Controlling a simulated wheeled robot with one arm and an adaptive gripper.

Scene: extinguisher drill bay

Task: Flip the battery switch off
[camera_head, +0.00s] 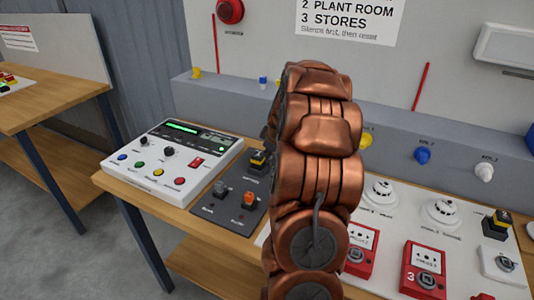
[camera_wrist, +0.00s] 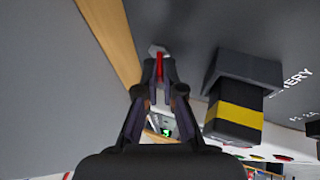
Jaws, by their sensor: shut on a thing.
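In the wrist view, my gripper (camera_wrist: 158,72) is shut on a small red switch lever (camera_wrist: 160,62) rising from a pale hexagonal base on a dark panel (camera_wrist: 190,30). The fingertips hide part of the lever, and I cannot tell its tilt. A black block with a yellow band (camera_wrist: 234,113) stands just right of the gripper, apart from it, with BATTERY lettering beyond it. The head view also shows the yellow-banded block (camera_head: 258,161) on the dark panel (camera_head: 221,220). The lever and most of my gripper are hidden behind my copper arm there.
A white console (camera_head: 170,160) with coloured buttons and a green display stands left of the dark panel on the wooden bench (camera_head: 140,190). A grey knob (camera_head: 220,188) and an orange knob (camera_head: 249,199) are close by. Red call points (camera_head: 423,268) and white detectors (camera_head: 440,211) are at right.

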